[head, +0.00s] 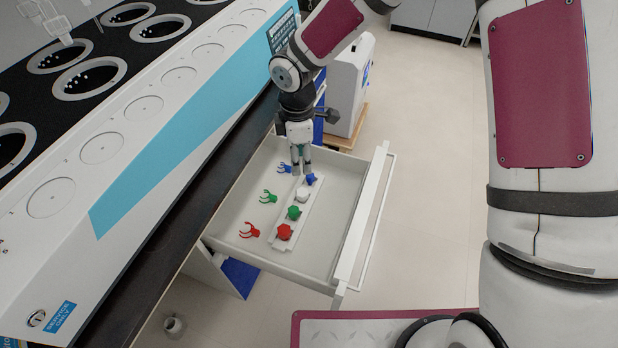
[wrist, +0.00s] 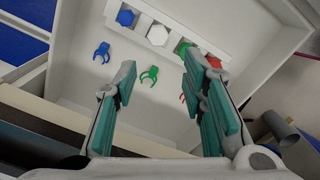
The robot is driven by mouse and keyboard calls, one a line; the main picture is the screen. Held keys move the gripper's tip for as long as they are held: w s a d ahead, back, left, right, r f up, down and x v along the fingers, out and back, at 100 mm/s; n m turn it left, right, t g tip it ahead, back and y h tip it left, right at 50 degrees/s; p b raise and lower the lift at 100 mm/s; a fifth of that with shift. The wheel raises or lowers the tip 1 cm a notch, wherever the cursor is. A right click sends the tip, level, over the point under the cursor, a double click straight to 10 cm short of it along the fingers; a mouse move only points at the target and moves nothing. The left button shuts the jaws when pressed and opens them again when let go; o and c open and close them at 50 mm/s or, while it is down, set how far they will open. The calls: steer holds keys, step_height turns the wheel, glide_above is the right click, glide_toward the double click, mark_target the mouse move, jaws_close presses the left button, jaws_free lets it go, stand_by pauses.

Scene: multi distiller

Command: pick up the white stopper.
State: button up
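The white stopper (head: 302,195) sits on a white rack strip (head: 290,244) inside an open drawer, between a blue stopper (head: 310,179) and a green stopper (head: 294,213). In the wrist view the white stopper (wrist: 157,35) shows as a pale hexagon near the top, between the blue stopper (wrist: 126,18) and the green stopper (wrist: 184,48). My gripper (head: 300,170) is over the far end of the drawer, near the blue stopper.
A red stopper (head: 284,232) sits at the strip's near end. Blue, green (head: 268,196) and red (head: 249,230) clips lie left of it on the drawer floor. The drawer's front wall (head: 362,220) stands at right, and the distiller bench (head: 150,160) at left.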

mark_target(300, 192)
steer(key=f, duration=0.5)
steer(key=f+b, duration=0.1)
steer(key=f, duration=0.4)
steer(key=f+b, duration=0.1)
steer(key=f, duration=0.4)
steer(key=shift+w+a, duration=0.15)
steer(key=shift+w, duration=0.1)
steer(key=c, duration=0.5)
